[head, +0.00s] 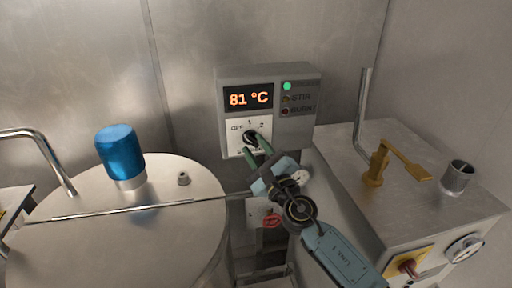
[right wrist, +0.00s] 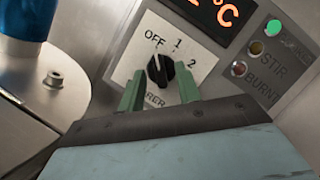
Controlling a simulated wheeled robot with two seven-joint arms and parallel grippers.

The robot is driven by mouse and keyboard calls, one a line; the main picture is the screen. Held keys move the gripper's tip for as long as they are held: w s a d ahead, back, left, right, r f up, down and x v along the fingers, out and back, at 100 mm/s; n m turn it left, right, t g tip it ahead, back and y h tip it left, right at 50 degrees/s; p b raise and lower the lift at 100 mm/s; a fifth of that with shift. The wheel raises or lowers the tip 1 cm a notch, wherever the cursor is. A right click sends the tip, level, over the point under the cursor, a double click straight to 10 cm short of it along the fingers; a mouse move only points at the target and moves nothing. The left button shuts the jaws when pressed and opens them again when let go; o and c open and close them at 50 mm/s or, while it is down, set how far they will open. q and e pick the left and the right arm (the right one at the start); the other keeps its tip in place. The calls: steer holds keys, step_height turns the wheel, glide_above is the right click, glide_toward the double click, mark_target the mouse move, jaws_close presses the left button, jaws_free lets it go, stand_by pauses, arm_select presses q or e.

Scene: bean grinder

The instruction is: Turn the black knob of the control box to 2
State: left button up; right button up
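The black knob (head: 250,137) sits on a white dial plate on the front of the grey control box (head: 297,127), marked OFF, 1 and 2. In the right wrist view the white line on the knob (right wrist: 160,70) points toward OFF. My right gripper (head: 258,146) is at the dial from below. Its green fingers (right wrist: 160,88) are spread, one on each side of the knob's lower part, with gaps visible between them and the knob. Whether the tips reach past the knob's face is hard to tell. My left gripper is not in view.
The box's display (head: 249,98) reads 81 °C, and a green lamp (head: 287,86) is lit beside it. A steel drum with a blue cap (head: 120,152) stands left. A steel cabinet with a yellow lever (head: 379,163) stands right.

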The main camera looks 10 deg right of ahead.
steer(key=shift+w, duration=0.2)
steer(key=shift+c, duration=0.2)
jaws_close()
